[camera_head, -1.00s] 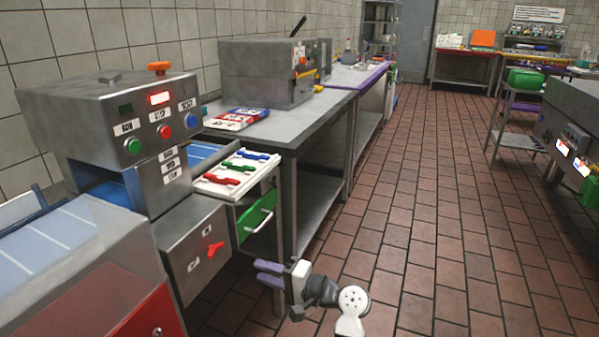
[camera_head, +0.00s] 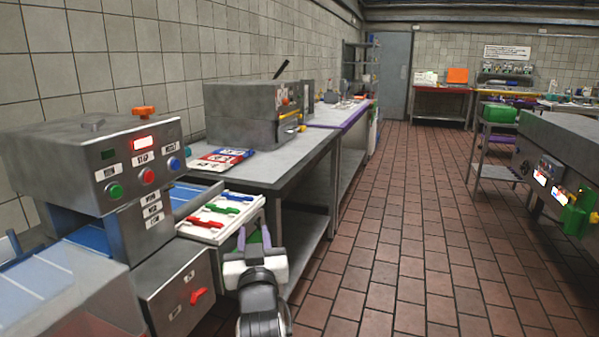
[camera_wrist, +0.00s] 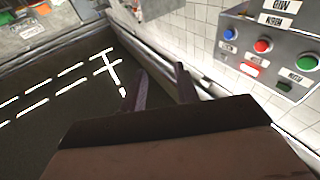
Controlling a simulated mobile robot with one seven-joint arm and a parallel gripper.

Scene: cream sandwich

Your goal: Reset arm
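My gripper (camera_head: 254,238) is at the bottom middle of the head view, in front of the counter with the coloured handles. Its two purple fingers point up and away, apart from each other. In the wrist view the fingers (camera_wrist: 160,88) also stand apart, with nothing seen between them. The gripper appears open and empty.
A steel machine (camera_head: 100,165) with green, red and blue buttons stands at the left. A white panel (camera_head: 208,229) with red, green and blue handles is beside it. A steel table (camera_head: 300,150) runs along the wall. The tiled floor (camera_head: 420,230) at the right is clear.

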